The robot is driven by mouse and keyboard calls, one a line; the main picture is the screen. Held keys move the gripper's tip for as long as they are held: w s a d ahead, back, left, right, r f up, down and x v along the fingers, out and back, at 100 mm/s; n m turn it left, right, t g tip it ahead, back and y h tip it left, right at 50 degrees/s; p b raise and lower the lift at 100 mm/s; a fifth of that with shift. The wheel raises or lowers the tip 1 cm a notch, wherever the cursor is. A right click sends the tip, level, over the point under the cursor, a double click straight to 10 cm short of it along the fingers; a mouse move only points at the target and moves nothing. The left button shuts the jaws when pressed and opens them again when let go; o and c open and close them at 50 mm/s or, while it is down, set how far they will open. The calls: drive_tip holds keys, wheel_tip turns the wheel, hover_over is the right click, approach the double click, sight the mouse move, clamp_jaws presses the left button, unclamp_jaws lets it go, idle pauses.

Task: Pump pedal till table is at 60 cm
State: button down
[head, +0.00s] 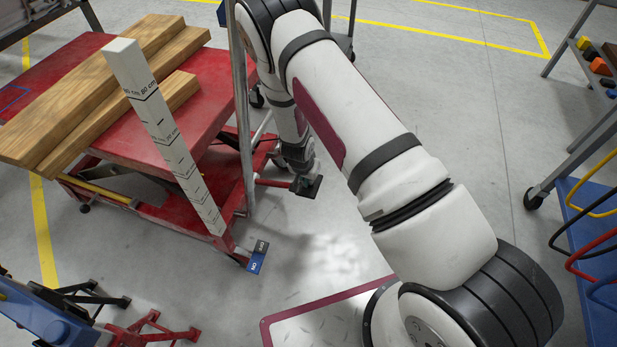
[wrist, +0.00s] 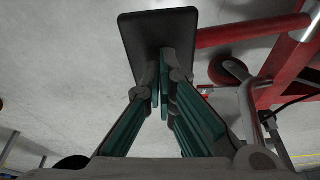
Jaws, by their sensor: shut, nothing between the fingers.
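The red lift table (head: 150,152) stands at the left of the head view with its top raised above a red base. A white measuring post (head: 165,130) with black marks leans across the view in front of it; "80 cm" is readable near its top. I cannot tell the table's exact height from it. The pedal's black pad (head: 315,187) sits on a red bar (head: 271,183) at the base's right side. My gripper (head: 297,180) is shut and empty over the pad. In the wrist view its fingertips (wrist: 163,65) overlap the pad (wrist: 158,25); contact is unclear.
Wooden planks (head: 90,95) lie on the table top. A blue cart (head: 590,235) with cables stands right, and red stands (head: 150,330) lower left. Grey floor is clear ahead.

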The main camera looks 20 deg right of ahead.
wheel_tip(320, 180, down, 9)
drive_tip(key=b, duration=0.6)
wheel_tip(320, 180, up, 13)
drive_tip(key=p, duration=0.9)
drive_tip(key=shift+r+p, duration=0.15)
drive_tip(key=shift+p, duration=0.2)
drive_tip(key=shift+r, duration=0.15)
drive_tip(key=shift+f, duration=0.2)
wheel_tip(320, 180, down, 7)
drive_tip(key=b, duration=0.5)
wheel_tip(320, 180, up, 8)
drive_tip(key=p, duration=0.5)
drive_tip(key=shift+f, duration=0.15)
